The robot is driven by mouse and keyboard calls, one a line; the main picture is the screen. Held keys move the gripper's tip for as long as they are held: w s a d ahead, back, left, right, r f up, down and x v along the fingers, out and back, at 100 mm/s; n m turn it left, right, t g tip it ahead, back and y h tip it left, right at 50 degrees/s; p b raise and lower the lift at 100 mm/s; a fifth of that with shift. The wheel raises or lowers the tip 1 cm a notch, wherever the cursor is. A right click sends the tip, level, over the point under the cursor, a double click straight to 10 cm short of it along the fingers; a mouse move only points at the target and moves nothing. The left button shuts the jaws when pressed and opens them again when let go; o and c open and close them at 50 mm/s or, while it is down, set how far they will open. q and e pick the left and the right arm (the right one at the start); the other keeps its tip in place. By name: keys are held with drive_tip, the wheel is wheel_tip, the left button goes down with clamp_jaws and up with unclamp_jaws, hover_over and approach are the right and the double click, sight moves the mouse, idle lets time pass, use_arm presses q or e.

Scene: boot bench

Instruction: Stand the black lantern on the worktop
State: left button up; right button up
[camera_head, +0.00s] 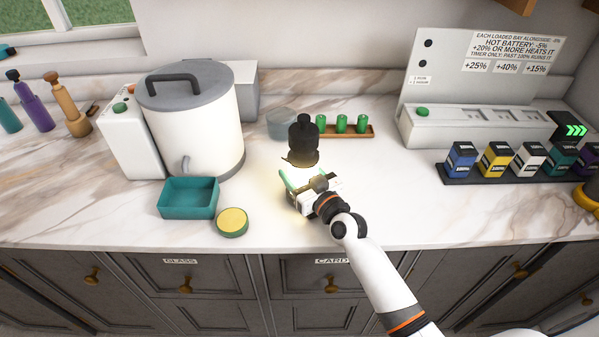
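The black lantern (303,142) is upright near the middle of the worktop (400,215), with a warm glow around its lower part. My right gripper (303,182) is at the lantern's lower part, its arm reaching in from the bottom right. The gripper covers the lantern's base, so I cannot tell whether the base touches the worktop. Whether the fingers are closed on the lantern is also hidden. My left gripper is not in view.
A teal tray (188,212) and a yellow-topped round tin (232,222) sit left of the lantern. A large white pot (195,125) stands behind them. A wooden rack (345,131) with green cylinders is behind the lantern. Right of my gripper, the front worktop is clear.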

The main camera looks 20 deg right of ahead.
drive_tip(key=shift+r, duration=0.1)
drive_tip(key=o, duration=1.4)
drive_tip(key=shift+s, duration=0.3)
drive_tip(key=b+v, duration=0.1)
drive_tip(key=v, duration=0.9)
drive_tip(key=shift+s+d+b, duration=0.15)
drive_tip(key=shift+s+b, duration=0.2)
drive_tip(key=shift+b, duration=0.05)
drive_tip(key=shift+s+d, duration=0.1)
drive_tip(key=shift+s, duration=0.25)
